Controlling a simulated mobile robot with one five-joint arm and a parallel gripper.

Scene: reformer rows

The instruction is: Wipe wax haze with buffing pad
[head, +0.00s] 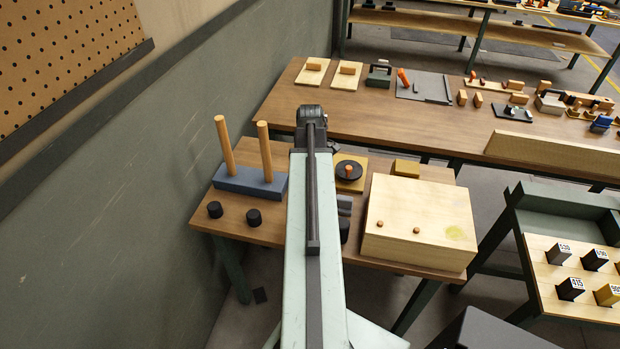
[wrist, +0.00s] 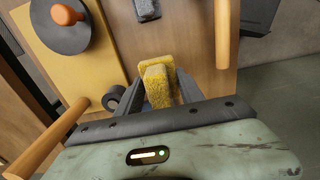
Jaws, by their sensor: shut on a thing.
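In the wrist view my gripper (wrist: 158,82) is shut on a yellow, rough-textured buffing pad (wrist: 157,68), which shows between the two dark fingers. Part of the pad is hidden by the fingers. In the head view my arm reaches over the small wooden table, and the fingers and held pad cannot be made out. The wax haze (head: 455,233) is a pale yellow-green patch on the right front of the top of a light wooden box (head: 415,211). The box stands on the table to the right of my arm, and the gripper is apart from it.
Two upright wooden dowels (head: 264,150) rise from a blue-grey block (head: 249,181) left of my arm. They flank my gripper in the wrist view. Two small pegs stand on the box top. A black disc with an orange knob (head: 349,171) lies behind the box, left of a yellow block (head: 406,168).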

